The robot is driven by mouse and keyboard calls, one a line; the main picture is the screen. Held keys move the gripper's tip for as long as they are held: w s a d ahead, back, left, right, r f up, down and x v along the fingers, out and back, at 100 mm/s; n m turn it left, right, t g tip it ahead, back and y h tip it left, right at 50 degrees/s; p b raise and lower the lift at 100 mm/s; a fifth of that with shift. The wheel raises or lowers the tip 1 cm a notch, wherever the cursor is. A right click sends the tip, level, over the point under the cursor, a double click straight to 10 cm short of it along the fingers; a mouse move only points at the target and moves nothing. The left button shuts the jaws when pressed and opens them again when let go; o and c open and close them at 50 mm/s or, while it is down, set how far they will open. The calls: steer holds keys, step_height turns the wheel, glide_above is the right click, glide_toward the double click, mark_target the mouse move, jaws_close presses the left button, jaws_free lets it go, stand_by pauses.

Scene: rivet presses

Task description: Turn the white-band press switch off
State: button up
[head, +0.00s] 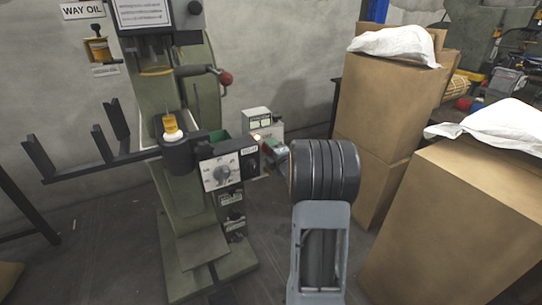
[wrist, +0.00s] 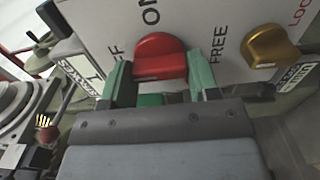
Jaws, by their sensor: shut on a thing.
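The red switch knob (wrist: 160,58) sits on a white panel (wrist: 100,22) in the wrist view, by an ON mark and a partly covered OFF mark. My gripper (wrist: 158,86) has its two green fingers on either side of the knob, shut on it. Which mark the knob points to is not clear. In the head view the olive-green press (head: 185,215) stands left of centre, with a white ring (head: 175,138) under a yellow part. My gripper (head: 266,146) is at the right of its control box, and the red knob is hidden there.
A gold knob (wrist: 270,46) with FREE and LOCK marks is right of the red one. A dial box (head: 222,170) is on the press front. A red-ball lever (head: 225,78) sticks out above. Cardboard boxes (head: 385,100) stand at the right. Dark forked rails (head: 75,160) reach left.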

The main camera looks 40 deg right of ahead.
stand_by(0.4)
steer(key=o, duration=0.9)
steer(key=shift+s, duration=0.1)
steer(key=s, duration=0.4)
steer(key=s+a+p, duration=0.1)
steer(key=s, duration=0.4)
steer(key=s+a, duration=0.1)
steer(key=s, duration=0.3)
steer(key=shift+s+p, duration=0.25)
steer(key=shift+p, duration=0.15)
